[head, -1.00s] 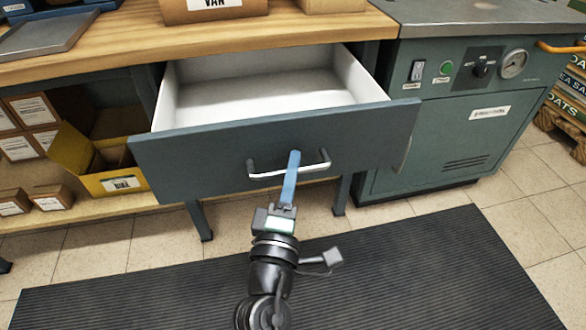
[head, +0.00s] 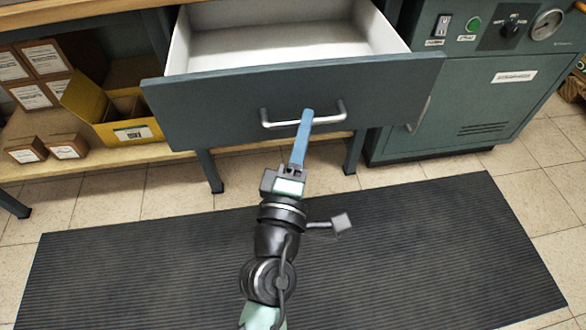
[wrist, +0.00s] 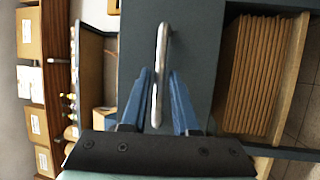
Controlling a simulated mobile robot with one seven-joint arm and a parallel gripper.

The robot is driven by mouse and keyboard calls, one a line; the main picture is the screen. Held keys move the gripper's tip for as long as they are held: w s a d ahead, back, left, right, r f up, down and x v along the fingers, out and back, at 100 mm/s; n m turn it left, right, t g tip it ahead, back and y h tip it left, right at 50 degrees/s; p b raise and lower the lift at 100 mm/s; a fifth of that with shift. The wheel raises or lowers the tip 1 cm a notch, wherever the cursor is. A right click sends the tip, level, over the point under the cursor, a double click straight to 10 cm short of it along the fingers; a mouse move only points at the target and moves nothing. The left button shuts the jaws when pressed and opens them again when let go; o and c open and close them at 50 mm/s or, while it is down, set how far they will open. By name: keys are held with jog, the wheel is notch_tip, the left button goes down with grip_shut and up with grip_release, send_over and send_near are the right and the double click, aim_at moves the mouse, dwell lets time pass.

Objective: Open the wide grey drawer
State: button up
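The wide grey drawer (head: 290,104) stands well pulled out under the worktop in the head view, its pale inside empty where visible. Its silver bar handle (head: 328,117) is on the front; it also shows upright in the wrist view (wrist: 161,50). My gripper (head: 307,113) is in front of the drawer, its blue fingertips at the handle. In the wrist view my gripper (wrist: 160,75) has one finger on each side of the bar, with narrow gaps between, so it looks open around the handle, not clamped on it.
A yellow bin (head: 131,133) and brown boxes (head: 48,148) sit on the low shelf at left. A green machine cabinet (head: 480,105) stands close at right. The dark ribbed mat (head: 420,250) in front is clear.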

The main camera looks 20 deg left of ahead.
jog(key=b+v, duration=0.3)
jog(key=v, duration=0.8)
jog(key=shift+b, duration=0.35)
